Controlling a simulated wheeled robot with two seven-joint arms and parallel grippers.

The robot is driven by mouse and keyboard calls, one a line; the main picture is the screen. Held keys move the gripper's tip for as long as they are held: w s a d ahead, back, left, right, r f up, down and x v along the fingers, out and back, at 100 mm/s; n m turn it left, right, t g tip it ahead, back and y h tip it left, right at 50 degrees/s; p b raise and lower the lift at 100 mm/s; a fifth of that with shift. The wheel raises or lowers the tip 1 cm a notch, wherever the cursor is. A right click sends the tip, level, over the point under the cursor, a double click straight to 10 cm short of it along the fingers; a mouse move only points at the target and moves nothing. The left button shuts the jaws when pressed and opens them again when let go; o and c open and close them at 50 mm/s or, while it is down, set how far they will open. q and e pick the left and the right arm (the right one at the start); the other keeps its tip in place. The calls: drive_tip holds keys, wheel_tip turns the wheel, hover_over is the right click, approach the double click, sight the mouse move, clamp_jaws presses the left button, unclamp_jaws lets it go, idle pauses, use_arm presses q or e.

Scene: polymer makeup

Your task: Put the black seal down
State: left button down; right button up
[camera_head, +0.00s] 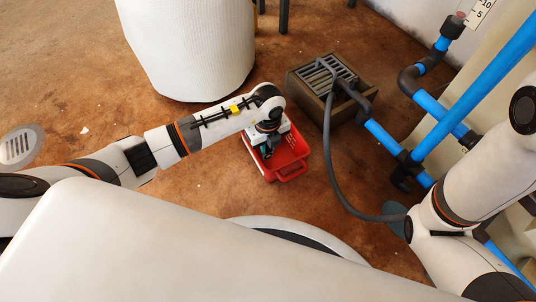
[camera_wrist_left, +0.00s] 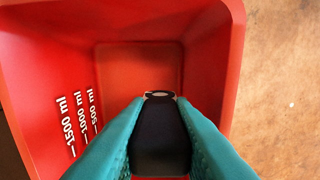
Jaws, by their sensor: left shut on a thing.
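My left gripper (camera_wrist_left: 160,145) has teal fingers closed on the black seal (camera_wrist_left: 161,135), a dark piece with a pale ring at its far end. It holds the seal over or inside the red container (camera_wrist_left: 215,90), which has white volume marks on its inner wall. In the head view, the left gripper (camera_head: 268,148) points down into the red container (camera_head: 292,172) on the floor, and the seal cannot be made out there. Whether the seal touches the container's bottom cannot be told. My right arm shows at the right, but its gripper is out of view.
A drain box with a grate (camera_head: 345,106) stands behind the container, with a grey hose (camera_head: 327,150) running down from it. Blue pipes (camera_head: 440,115) stand at the right. A large white cylinder (camera_head: 188,50) stands at the back. Brown floor is free left of the container.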

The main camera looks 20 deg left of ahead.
sight(268, 151)
use_arm(q)
wheel_tip(268, 151, down, 4)
drive_tip(key=b, duration=0.2)
drive_tip(key=shift+r+b, duration=0.2)
drive_tip(key=shift+b, duration=0.1)
drive_tip(key=shift+r, duration=0.1)
drive_tip(key=c, duration=1.5)
unclamp_jaws()
drive_tip(key=shift+c, duration=0.2)
